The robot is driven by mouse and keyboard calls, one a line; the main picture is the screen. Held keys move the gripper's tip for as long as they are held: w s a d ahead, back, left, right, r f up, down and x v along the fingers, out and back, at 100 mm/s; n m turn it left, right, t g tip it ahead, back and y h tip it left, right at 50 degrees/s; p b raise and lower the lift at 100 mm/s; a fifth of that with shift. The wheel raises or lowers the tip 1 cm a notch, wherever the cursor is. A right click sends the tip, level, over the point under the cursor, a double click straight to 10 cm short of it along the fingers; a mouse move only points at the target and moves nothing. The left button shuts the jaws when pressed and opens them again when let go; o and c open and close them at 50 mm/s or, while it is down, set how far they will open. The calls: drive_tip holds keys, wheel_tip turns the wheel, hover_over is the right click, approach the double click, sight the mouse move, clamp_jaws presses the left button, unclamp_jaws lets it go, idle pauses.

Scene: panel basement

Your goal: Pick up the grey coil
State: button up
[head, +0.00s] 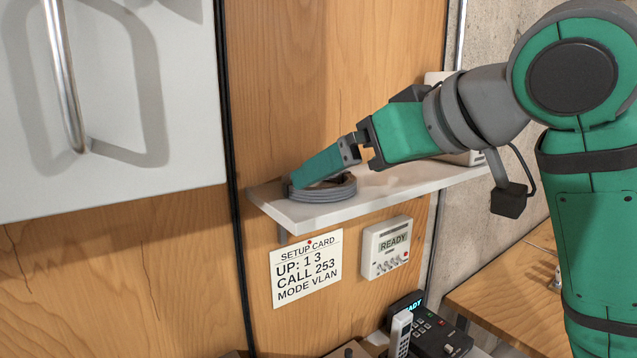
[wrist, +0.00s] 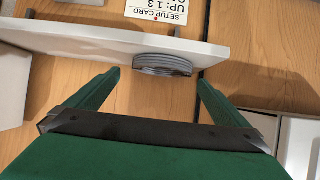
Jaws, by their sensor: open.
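The grey coil (head: 335,192), a ring of several stacked turns, lies flat on the left part of a white wall shelf (head: 310,214). It also shows in the wrist view (wrist: 162,66), on the shelf in the gap between my fingertips. My gripper (head: 294,182) reaches in from the right, its green finger over the coil and hiding part of its top and back. In the wrist view my gripper (wrist: 159,75) has its two green fingers spread wide, one to each side of the coil, with gaps between. Whether the tips reach past it I cannot tell.
A white cabinet (head: 185,110) with a metal handle hangs at the left, beside a black vertical cable (head: 229,120). Below the shelf are a setup card (head: 306,270) and a panel reading READY (head: 387,248). A dark phone unit (head: 430,330) stands lower right.

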drive_tip(key=x, duration=0.4)
drive_tip(key=shift+w+a, duration=0.2)
drive_tip(key=shift+a, duration=0.25)
drive_tip(key=shift+w+a+f, duration=0.2)
drive_tip(key=shift+w+f, duration=0.05)
drive_tip(key=shift+w, duration=0.2)
drive_tip(key=c, duration=0.9)
drive_tip(key=shift+r, duration=0.1)
drive_tip(key=shift+r, duration=0.5)
drive_tip(key=r, duration=0.2)
drive_tip(key=shift+s+r, duration=0.3)
drive_tip(key=shift+r, duration=0.1)
drive_tip(key=s+r, duration=0.3)
drive_tip(key=s, duration=0.1)
drive_tip(key=s+r, duration=0.3)
drive_tip(key=s, duration=0.2)
drive_tip(key=s+d+r, duration=0.1)
drive_tip(key=s+r, duration=0.2)
drive_tip(key=s, duration=0.1)
drive_tip(key=shift+s+d, duration=0.15)
drive_tip(key=shift+s, duration=0.1)
